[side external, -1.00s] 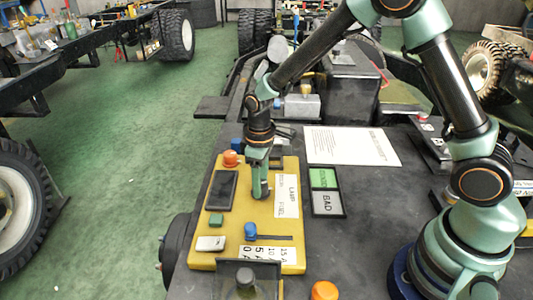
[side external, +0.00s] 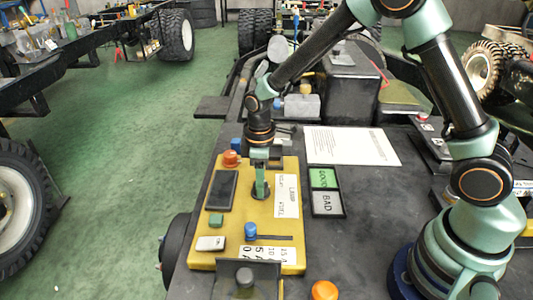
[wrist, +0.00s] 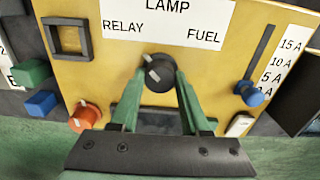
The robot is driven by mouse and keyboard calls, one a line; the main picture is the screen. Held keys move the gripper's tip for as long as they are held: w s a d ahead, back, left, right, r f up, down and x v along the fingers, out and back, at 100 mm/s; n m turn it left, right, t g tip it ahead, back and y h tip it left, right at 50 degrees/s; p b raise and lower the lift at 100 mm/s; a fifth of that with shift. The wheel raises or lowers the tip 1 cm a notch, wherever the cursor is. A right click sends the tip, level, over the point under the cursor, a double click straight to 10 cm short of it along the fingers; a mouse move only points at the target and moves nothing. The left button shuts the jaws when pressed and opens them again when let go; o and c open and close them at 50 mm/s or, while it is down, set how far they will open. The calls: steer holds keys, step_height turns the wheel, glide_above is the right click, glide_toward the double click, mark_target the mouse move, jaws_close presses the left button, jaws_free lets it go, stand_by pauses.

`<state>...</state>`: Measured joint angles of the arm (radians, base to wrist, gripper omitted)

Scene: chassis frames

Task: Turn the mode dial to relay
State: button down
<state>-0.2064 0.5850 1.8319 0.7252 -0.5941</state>
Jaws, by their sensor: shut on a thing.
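The mode dial (wrist: 159,75) is a black round knob on the yellow panel (wrist: 85,85); a small part of its dark base (side external: 262,198) shows in the side view. The label above it reads LAMP at the top, RELAY at left and FUEL at right. White marks on the knob lie along a line slanting to the upper left, toward RELAY. My gripper (wrist: 158,70) is shut on the knob, one green finger on each side. In the side view my gripper (side external: 261,192) points straight down onto the panel.
The panel also bears a blue slider (wrist: 250,95) beside an amp scale, an orange knob (wrist: 85,118) and a white switch (side external: 211,243). A GOOD/BAD tray (side external: 326,191) and a white sheet (side external: 350,146) lie to the right. An orange button (side external: 324,291) is near the front.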

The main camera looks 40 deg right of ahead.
steer(key=shift+c, duration=1.9)
jaws_free()
steer(key=shift+r, duration=0.1)
step_height(320, 180, up, 12)
steer(key=s+d+r+m+t, duration=0.5)
steer(key=s+d+r+m, duration=0.3)
steer(key=s, duration=0.4)
steer(key=shift+s+d+r+m+t, duration=0.3)
steer(key=shift+m, duration=0.3)
